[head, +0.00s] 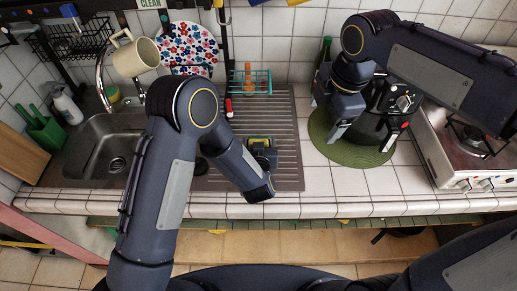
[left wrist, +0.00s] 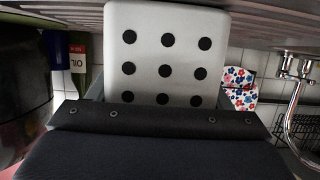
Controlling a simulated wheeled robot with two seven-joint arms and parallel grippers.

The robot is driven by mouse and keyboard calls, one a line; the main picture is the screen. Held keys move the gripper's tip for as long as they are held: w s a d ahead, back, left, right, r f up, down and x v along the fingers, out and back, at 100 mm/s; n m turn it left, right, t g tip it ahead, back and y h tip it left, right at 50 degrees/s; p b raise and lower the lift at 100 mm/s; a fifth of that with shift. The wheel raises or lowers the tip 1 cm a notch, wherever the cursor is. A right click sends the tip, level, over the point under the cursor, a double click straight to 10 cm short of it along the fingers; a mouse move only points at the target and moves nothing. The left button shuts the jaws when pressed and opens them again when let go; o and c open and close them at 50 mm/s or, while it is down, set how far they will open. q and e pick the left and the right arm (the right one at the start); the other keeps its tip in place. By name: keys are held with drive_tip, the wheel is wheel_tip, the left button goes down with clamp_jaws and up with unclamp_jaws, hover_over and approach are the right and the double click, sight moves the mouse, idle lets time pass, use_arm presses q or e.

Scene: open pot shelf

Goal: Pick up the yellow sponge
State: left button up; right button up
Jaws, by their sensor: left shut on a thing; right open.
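The yellow sponge (head: 258,141) shows as a small yellow-green strip on the ridged drainboard side of the counter in the head view. My left gripper (head: 262,152) is shut on it, and its fingers hide most of the sponge. I cannot tell whether the sponge touches the drainboard. In the left wrist view a pale plate with black dots fills the middle, and the sponge cannot be made out. My right gripper (head: 367,137) is open at the dark pot (head: 372,122), with its fingers apart in front of it.
The pot stands on a round green mat (head: 347,154). The sink (head: 100,152) is at left, with a tap. A teal rack (head: 250,82) stands behind the drainboard (head: 288,172). A stove (head: 460,150) is at right. White tiles between drainboard and mat are clear.

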drive_tip(key=w+a+f+n+g, duration=0.1)
drive_tip(key=w+a+f+n, duration=0.2)
drive_tip(key=w+a+n, duration=0.5)
drive_tip(key=n+h, duration=0.1)
drive_tip(key=n, duration=0.6)
hover_over(258, 138)
wheel_tip(258, 138, down, 4)
drive_tip(key=shift+g, duration=0.4)
drive_tip(key=f, duration=0.7)
drive_tip(key=shift+w+a, duration=0.1)
drive_tip(key=shift+a, duration=0.1)
drive_tip(key=shift+d+f, duration=0.15)
drive_tip(key=shift+f, duration=1.2)
drive_tip(key=shift+d+f, duration=0.1)
drive_tip(key=shift+f, duration=1.2)
drive_tip(key=c, duration=1.3)
use_arm(q)
drive_tip(key=o, duration=1.1)
drive_tip(key=shift+c, duration=0.2)
use_arm(e)
wheel_tip(258, 138, up, 10)
